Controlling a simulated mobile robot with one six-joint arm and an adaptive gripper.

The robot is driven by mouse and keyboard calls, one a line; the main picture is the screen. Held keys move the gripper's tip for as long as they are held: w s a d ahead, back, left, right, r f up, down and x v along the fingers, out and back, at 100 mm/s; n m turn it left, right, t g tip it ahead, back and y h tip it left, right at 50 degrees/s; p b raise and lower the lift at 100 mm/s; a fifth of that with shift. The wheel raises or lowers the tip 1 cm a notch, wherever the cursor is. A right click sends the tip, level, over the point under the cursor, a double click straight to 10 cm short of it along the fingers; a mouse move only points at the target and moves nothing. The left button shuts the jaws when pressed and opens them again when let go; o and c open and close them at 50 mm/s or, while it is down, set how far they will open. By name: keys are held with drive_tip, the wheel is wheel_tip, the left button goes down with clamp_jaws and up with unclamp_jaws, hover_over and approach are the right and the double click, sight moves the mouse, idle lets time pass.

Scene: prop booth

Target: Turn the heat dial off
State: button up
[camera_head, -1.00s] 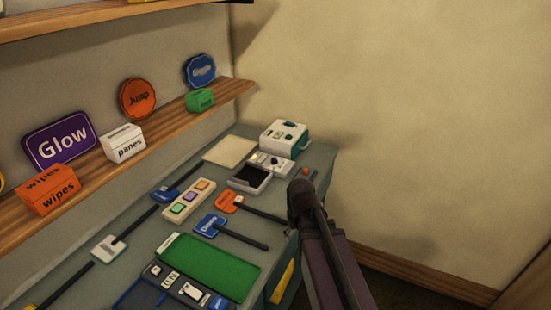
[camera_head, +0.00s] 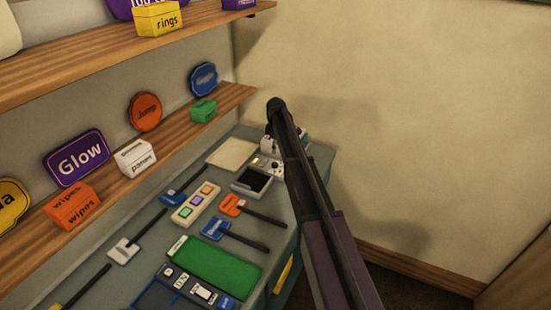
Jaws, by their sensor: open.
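I cannot tell for sure which control is the heat dial. A grey unit with a dark panel (camera_head: 251,183) stands near the far end of the worktop, with small knobs (camera_head: 274,164) behind its panel. A white machine with green parts (camera_head: 268,146) stands behind it, partly hidden by my arm. My dark arm rises from the bottom right across the worktop's right edge, and its rounded end stands in front of the white machine. No gripper fingers show.
Paddle signs, a button strip (camera_head: 196,203), a green mat (camera_head: 211,268) and a blue tray (camera_head: 150,293) lie on the worktop. A wooden shelf (camera_head: 120,180) with boxes and signs runs along the left wall. The right wall is bare.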

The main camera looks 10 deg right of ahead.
sight(275, 163)
drive_tip(key=w, duration=0.1)
drive_tip(key=w+r+n, duration=0.1)
drive_tip(key=w, duration=0.1)
drive_tip(key=shift+w, duration=0.3)
drive_tip(key=shift+f, duration=0.2)
drive_tip(key=f+b, duration=1.3)
drive_tip(key=shift+w+f, duration=0.15)
drive_tip(key=shift+w, duration=0.1)
idle(0.5)
drive_tip(key=shift+d, duration=0.1)
clamp_jaws()
idle(0.3)
